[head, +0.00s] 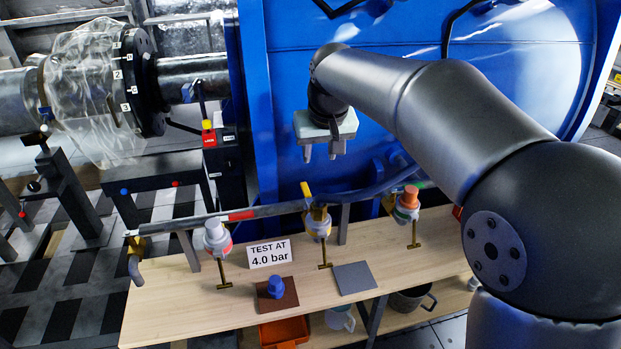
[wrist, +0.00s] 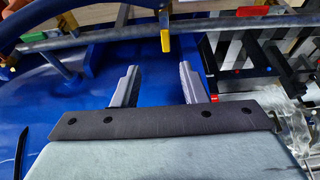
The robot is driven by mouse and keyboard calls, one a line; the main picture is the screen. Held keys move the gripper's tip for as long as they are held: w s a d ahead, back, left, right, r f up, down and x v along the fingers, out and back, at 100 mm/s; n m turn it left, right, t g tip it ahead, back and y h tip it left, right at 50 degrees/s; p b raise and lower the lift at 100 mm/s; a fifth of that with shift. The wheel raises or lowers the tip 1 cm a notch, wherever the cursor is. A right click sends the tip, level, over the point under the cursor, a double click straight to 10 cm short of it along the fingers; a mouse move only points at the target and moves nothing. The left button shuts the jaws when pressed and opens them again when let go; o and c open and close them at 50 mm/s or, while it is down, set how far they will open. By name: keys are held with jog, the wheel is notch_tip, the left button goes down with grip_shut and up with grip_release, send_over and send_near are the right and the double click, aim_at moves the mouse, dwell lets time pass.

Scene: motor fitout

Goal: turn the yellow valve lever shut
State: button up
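The yellow valve lever (head: 306,190) stands up from the grey pipe (head: 270,210) above the middle of the bench, crosswise to the pipe. In the wrist view the yellow lever (wrist: 165,41) shows at the top, beyond the fingertips. My gripper (head: 322,152) hangs above and slightly right of the lever, fingers pointing down, apart from it. In the wrist view my gripper (wrist: 157,78) has its two grey fingers spread wide with nothing between them.
A sign (head: 269,254) reading "TEST AT 4.0 bar" and a blue knob (head: 276,287) are on the wooden bench (head: 165,300). A large blue housing (head: 275,100) stands close behind my gripper.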

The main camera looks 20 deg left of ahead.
jog(key=a, duration=0.2)
jog(key=p, duration=0.2)
send_near(307, 191)
jog(key=x, duration=0.7)
jog(key=shift+a+f, duration=0.1)
jog(key=shift+f, duration=0.2)
grip_shut()
